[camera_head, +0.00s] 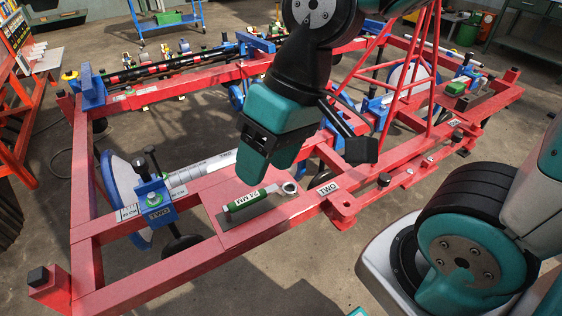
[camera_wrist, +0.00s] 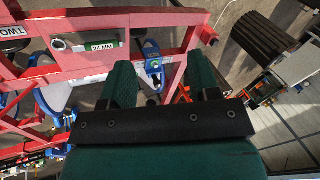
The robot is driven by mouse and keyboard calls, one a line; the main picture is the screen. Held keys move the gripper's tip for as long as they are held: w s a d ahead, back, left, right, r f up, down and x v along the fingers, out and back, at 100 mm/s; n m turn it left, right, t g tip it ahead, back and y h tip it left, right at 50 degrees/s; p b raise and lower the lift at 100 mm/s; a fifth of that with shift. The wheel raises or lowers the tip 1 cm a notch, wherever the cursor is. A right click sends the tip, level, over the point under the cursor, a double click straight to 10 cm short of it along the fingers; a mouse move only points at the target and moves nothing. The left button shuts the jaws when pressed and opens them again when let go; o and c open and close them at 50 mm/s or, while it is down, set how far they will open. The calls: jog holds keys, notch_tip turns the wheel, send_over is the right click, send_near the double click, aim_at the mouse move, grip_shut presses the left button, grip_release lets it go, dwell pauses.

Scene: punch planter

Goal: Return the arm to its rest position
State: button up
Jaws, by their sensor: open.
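My gripper (camera_head: 268,163) hangs over the red planter frame (camera_head: 150,285), pointing down. Its teal fingers also show in the wrist view (camera_wrist: 161,82), apart with nothing between them. A wrench with a green and white "24 MM" label (camera_head: 250,201) lies on a grey plate on the frame, below and apart from my gripper. The wrench also shows at the upper left of the wrist view (camera_wrist: 98,46). My upper arm links are partly cut off at the top of the head view.
A blue bracket labelled "TWO" (camera_head: 156,208) with upright bolts stands left of the wrench. A red lattice tower (camera_head: 408,70) rises right of my gripper. A blue cart (camera_head: 166,20) stands behind. Bare concrete floor (camera_head: 265,285) lies in front of the frame.

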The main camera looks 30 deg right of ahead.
jog(key=s+r+n+p, duration=0.3)
jog(key=r+p, duration=0.5)
jog(key=r, duration=0.1)
jog(key=shift+s+r, duration=0.2)
jog(key=shift+r, duration=0.2)
